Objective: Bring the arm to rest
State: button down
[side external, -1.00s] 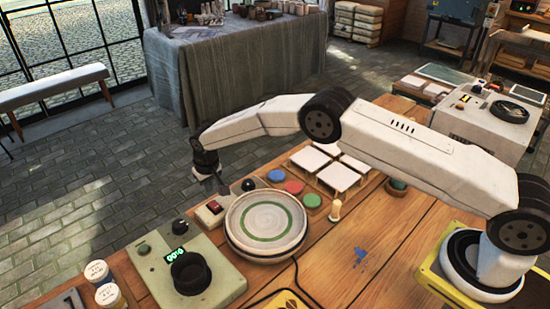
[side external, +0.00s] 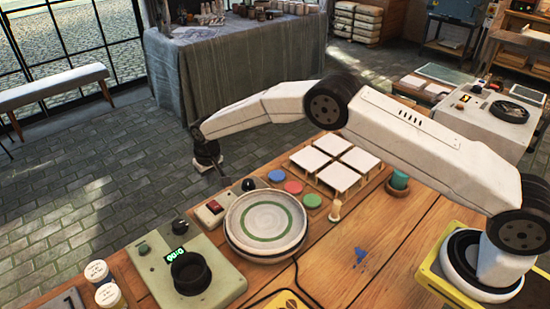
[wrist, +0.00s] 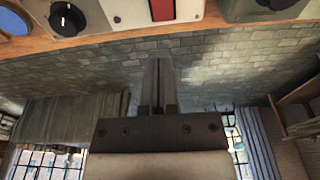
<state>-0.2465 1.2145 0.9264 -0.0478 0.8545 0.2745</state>
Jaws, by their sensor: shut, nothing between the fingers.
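My gripper (side external: 221,170) hangs in the air at the far edge of the table, above and behind the red switch box, in the side external view. In the wrist view my gripper (wrist: 158,85) has its two fingers together with nothing between them. The arm stretches from the right over the table. A plate with a green ring (side external: 265,222) sits on a round stand near the table's middle, below and to the right of my gripper and apart from it.
A red switch box (side external: 213,209) and a black knob (side external: 248,184) sit near my gripper. The wood at the front right is mostly clear.

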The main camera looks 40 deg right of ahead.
jog(key=s+d+r, duration=0.9)
jog(key=s+r, duration=0.2)
jog(key=s, duration=0.2)
jog(key=s+d, duration=0.3)
jog(key=s, duration=0.7)
jog(key=s+d+r, duration=0.1)
jog(key=s+d, duration=0.2)
jog(key=s, duration=0.7)
jog(key=shift+s+r+t, duration=0.25)
jog(key=shift+s+t, duration=0.15)
